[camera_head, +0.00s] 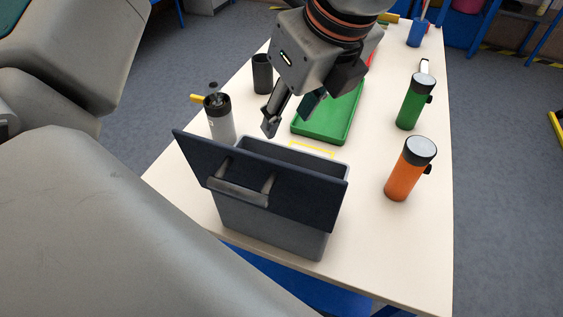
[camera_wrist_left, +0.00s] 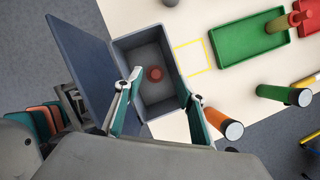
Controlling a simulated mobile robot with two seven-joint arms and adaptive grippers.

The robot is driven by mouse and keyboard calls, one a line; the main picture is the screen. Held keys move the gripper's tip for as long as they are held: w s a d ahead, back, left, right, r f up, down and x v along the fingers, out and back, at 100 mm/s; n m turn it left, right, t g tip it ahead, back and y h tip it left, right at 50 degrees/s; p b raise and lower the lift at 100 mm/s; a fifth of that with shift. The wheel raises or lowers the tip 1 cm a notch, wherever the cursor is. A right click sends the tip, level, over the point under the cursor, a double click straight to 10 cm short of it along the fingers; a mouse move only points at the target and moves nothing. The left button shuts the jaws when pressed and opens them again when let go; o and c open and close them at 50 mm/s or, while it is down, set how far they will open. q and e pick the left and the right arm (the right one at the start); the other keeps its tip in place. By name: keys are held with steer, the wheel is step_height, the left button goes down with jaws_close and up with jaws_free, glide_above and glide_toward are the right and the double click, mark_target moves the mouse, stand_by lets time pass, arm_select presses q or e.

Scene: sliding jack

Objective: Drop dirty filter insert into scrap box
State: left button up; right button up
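The scrap box (camera_head: 270,225) is a grey bin on the table with its dark blue lid (camera_head: 300,188) swung open. In the left wrist view I look down into the box (camera_wrist_left: 125,48). A small round reddish-brown piece (camera_wrist_left: 155,74), seemingly the dirty filter insert, is inside, apparently on its floor. My left gripper (camera_head: 288,115) is above and behind the box in the head view. In the left wrist view its fingers (camera_wrist_left: 163,90) are spread, with nothing between them. The box's inside is mostly hidden in the head view. My right gripper is not in view.
A grey canister (camera_head: 220,122) with an open top and a dark cup (camera_head: 262,74) stand left. A green tray (camera_head: 345,122) lies behind the box, near a yellow outline (camera_head: 318,149). Green (camera_head: 411,106) and orange (camera_head: 402,178) bottles stand right. The front right table is clear.

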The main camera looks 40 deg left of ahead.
arm_select(q)
steer(key=v, duration=0.5)
steer(key=shift+d+r, duration=0.1)
steer(key=shift+r, duration=0.25)
steer(key=shift+s, duration=0.1)
